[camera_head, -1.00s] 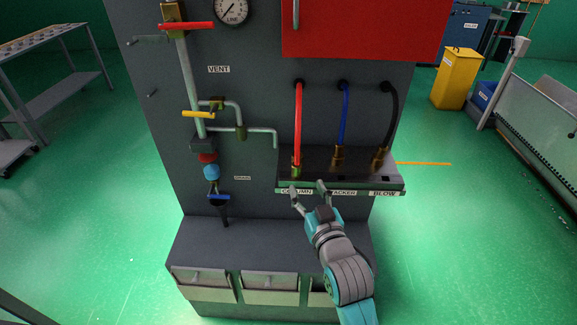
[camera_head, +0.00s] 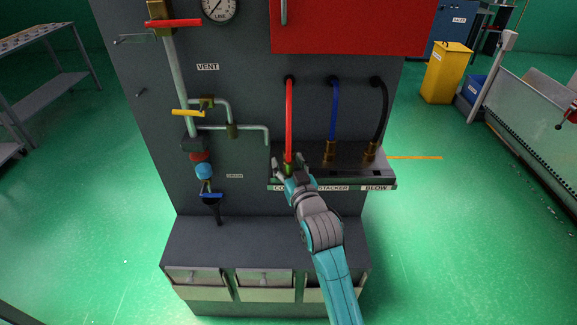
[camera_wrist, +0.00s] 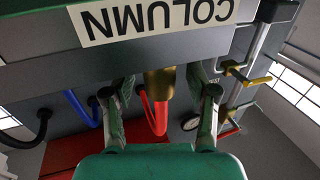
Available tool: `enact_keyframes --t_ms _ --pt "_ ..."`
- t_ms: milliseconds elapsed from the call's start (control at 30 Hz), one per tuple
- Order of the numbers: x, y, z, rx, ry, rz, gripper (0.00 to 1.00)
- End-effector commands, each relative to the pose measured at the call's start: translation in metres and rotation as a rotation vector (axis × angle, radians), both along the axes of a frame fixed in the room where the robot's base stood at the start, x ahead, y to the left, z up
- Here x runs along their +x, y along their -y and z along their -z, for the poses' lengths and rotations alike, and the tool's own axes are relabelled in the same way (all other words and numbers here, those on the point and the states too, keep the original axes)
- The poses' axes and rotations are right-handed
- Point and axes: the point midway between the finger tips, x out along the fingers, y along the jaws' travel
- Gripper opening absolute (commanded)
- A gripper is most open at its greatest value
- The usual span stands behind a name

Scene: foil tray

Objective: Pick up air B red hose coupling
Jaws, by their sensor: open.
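The red hose (camera_head: 289,120) drops from the panel to its brass coupling (camera_head: 288,167) at the left end of the shelf, above the COLUMN label. In the wrist view the brass coupling (camera_wrist: 159,84) shows at centre, with the red hose (camera_wrist: 155,115) curving from it. My gripper (camera_head: 290,163) is at the shelf's front edge, at the coupling. In the wrist view my gripper (camera_wrist: 160,108) is open, with one finger on each side of the coupling and visible gaps. The hand partly hides the coupling's lower part in the head view.
Blue hose (camera_head: 334,110) and black hose (camera_head: 385,110) couplings stand to the right on the shelf (camera_head: 350,172). The COLUMN label (camera_wrist: 155,18) is on its front edge. Pipework with a yellow valve handle (camera_head: 187,113) stands to the left.

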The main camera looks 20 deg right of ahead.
Motion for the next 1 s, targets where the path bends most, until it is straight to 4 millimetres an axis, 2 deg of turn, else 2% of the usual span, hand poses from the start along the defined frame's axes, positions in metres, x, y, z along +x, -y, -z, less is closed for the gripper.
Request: enact_keyframes --t_ms 133,167,367,400,767,1000 --pt "0.000 0.000 0.000 0.000 0.000 0.000 0.58" --pt "0.000 0.000 0.000 0.000 0.000 0.000 0.53" --pt "0.000 0.000 0.000 0.000 0.000 0.000 0.03" --pt "0.000 0.000 0.000 0.000 0.000 0.000 0.00" --pt "0.000 0.000 -0.007 0.000 0.002 0.000 0.00" --pt "0.000 0.000 -0.047 0.000 0.007 0.000 0.00"
